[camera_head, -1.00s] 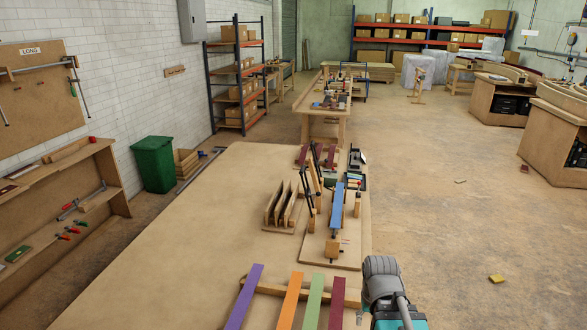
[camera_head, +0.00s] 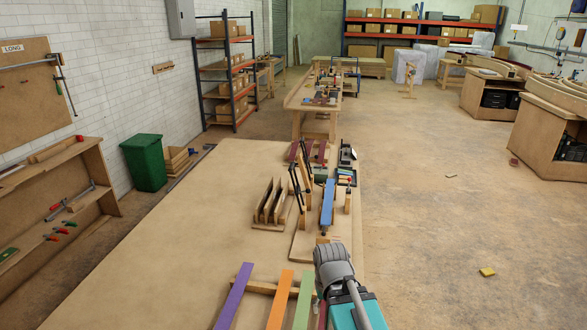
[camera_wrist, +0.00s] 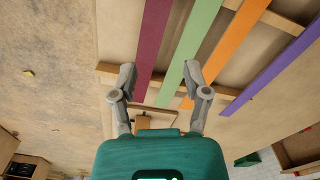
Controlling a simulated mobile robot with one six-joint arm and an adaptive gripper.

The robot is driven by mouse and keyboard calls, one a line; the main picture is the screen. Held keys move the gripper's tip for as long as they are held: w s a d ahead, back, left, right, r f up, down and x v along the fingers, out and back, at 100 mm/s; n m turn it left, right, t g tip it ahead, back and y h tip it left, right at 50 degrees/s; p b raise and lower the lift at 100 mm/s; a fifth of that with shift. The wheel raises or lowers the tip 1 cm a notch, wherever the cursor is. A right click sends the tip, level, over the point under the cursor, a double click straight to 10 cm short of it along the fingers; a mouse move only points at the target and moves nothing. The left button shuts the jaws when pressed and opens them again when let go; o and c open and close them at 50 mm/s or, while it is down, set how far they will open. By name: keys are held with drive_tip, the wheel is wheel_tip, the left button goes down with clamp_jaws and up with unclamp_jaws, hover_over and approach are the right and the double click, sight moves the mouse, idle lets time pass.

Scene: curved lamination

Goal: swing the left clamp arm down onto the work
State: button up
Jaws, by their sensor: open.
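The clamp fixture stands on a wooden base board (camera_head: 303,246) at the right edge of the bench. A long blue strip (camera_head: 327,203) lies along it as the work. Black clamp arms (camera_head: 297,188) stand upright on its left side, raised off the strip. They overlap, and I cannot tell their parts apart. My gripper (camera_wrist: 160,75) is open and empty in the wrist view, its two grey fingers apart. It hangs over the bench near a green strip (camera_wrist: 190,50) and a maroon strip (camera_wrist: 150,40).
A slotted wooden rack (camera_head: 270,222) stands left of the fixture. Purple (camera_head: 233,296) and orange (camera_head: 280,298) strips lie across a wooden bar at the near end. The bench (camera_head: 165,245) is clear on the left. Open floor (camera_head: 430,250) lies to the right.

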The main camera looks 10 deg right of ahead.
drive_tip(key=w+d+n+t+h+b, duration=0.1)
drive_tip(key=w+d+n+t+h, duration=0.15)
drive_tip(key=w, duration=0.55)
drive_tip(key=w+d+n+t+h+b, duration=0.1)
drive_tip(key=w+n+h, duration=0.1)
drive_tip(key=w+n, duration=0.35)
drive_tip(key=n+t+h+b, duration=0.1)
drive_tip(key=n+t+b, duration=0.5)
drive_tip(key=n+t, duration=1.35)
approach(290, 170)
drive_tip(key=r+n+g, duration=0.1)
drive_tip(key=g, duration=0.1)
drive_tip(key=r+n+g, duration=0.1)
drive_tip(key=n+g, duration=0.1)
drive_tip(key=a+r+n+g, duration=0.1)
drive_tip(key=r+n, duration=0.1)
drive_tip(key=shift+s+n+g, duration=0.25)
drive_tip(key=shift+s+g, duration=0.1)
drive_tip(key=shift+g, duration=0.05)
drive_tip(key=shift+w, duration=0.15)
drive_tip(key=x, duration=1.3)
drive_tip(key=shift+w+d, duration=0.15)
drive_tip(key=shift+w, duration=0.05)
